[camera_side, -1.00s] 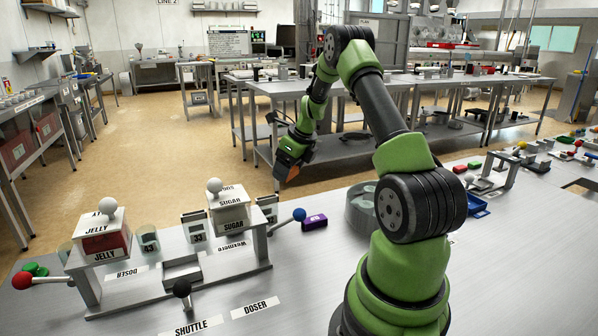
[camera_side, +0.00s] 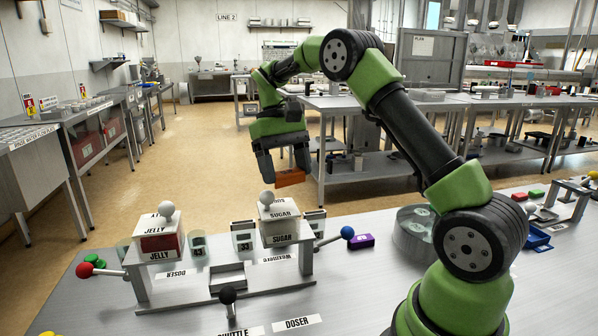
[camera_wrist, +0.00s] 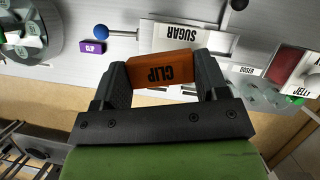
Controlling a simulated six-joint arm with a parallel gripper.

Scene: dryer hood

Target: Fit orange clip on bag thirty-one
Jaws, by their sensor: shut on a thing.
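My gripper (camera_side: 284,170) is shut on the orange clip (camera_side: 291,179). It holds the clip in the air, above and behind the sugar box in the side view. In the wrist view the orange clip (camera_wrist: 162,69), printed CLIP, lies crosswise between both fingers. Several small numbered holders stand by the dosing stand: one (camera_side: 198,247) seems to read 43, and one (camera_side: 243,236) seems to read 33. Another holder (camera_side: 315,222) stands right of the sugar box, its number too small to read. I cannot make out which one is bag thirty-one.
The metal stand (camera_side: 302,265) carries a jelly box (camera_side: 160,240) and a sugar box (camera_side: 280,226), with red and blue (camera_side: 347,232) knobbed levers sticking out. A purple block (camera_side: 361,240) and a round metal container (camera_side: 413,235) lie to the right.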

